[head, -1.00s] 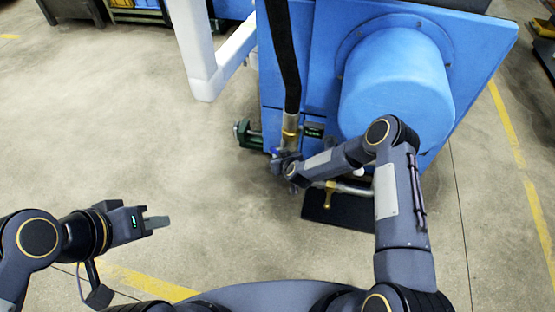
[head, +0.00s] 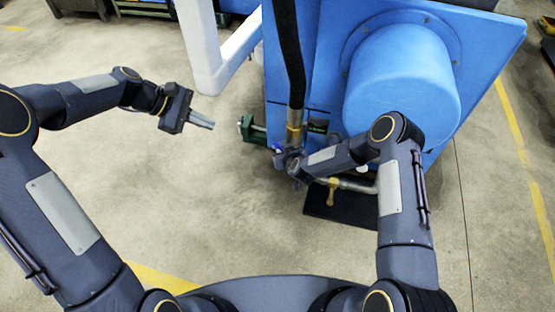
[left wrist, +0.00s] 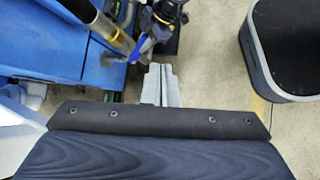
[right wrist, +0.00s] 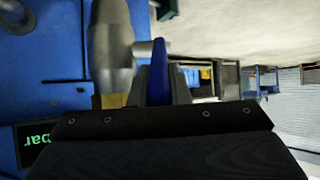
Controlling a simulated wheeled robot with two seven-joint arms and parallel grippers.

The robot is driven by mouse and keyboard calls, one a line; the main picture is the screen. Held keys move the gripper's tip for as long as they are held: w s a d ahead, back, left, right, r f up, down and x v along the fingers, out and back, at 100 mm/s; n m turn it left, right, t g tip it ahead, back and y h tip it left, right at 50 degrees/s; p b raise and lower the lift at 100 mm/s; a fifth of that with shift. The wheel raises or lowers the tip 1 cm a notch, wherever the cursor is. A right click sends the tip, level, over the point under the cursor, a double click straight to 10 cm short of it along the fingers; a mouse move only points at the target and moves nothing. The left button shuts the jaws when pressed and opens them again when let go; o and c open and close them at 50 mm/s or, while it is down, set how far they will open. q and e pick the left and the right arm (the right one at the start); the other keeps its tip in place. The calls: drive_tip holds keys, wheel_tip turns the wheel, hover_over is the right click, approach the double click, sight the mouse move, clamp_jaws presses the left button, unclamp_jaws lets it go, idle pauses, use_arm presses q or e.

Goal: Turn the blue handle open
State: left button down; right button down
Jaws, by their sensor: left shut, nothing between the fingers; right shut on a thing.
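The blue handle (right wrist: 159,72) stands upright between the fingers of my right gripper (right wrist: 160,88) in the right wrist view. My right gripper is shut on it, beside the grey metal valve body (right wrist: 110,50). The blue handle also shows in the left wrist view (left wrist: 144,46), close to the pipe with the brass fitting (left wrist: 100,22). In the head view my right gripper and wrist hide most of the handle. My left gripper (head: 202,122) is shut and empty, in the air left of the valve and apart from it. Its fingertips also show in the left wrist view (left wrist: 161,82).
The blue machine (head: 330,60) with its round housing (head: 403,85) stands behind the valve. A black hose (head: 287,50) comes down to the pipe. A lower pipe has a brass valve (head: 333,190) over a dark mat (head: 345,212). A white frame (head: 200,50) stands at upper left. Floor at left is clear.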

drive_tip(key=shift+d, duration=0.1)
use_arm(q)
drive_tip(key=w+d+f+n+h, duration=0.2)
drive_tip(key=d+f+n, duration=0.2)
drive_tip(key=f, duration=0.7)
drive_tip(key=w+d+f+n+h, duration=0.25)
drive_tip(key=f+n, duration=0.25)
drive_tip(key=f, duration=0.5)
drive_tip(key=w+d+f+n+h, duration=0.15)
drive_tip(key=d+f+n, duration=0.25)
drive_tip(key=f, duration=0.7)
drive_tip(key=w+d, duration=0.3)
drive_tip(key=d, duration=0.6)
drive_tip(key=shift+w+r, duration=0.25)
drive_tip(key=shift+r, duration=0.1)
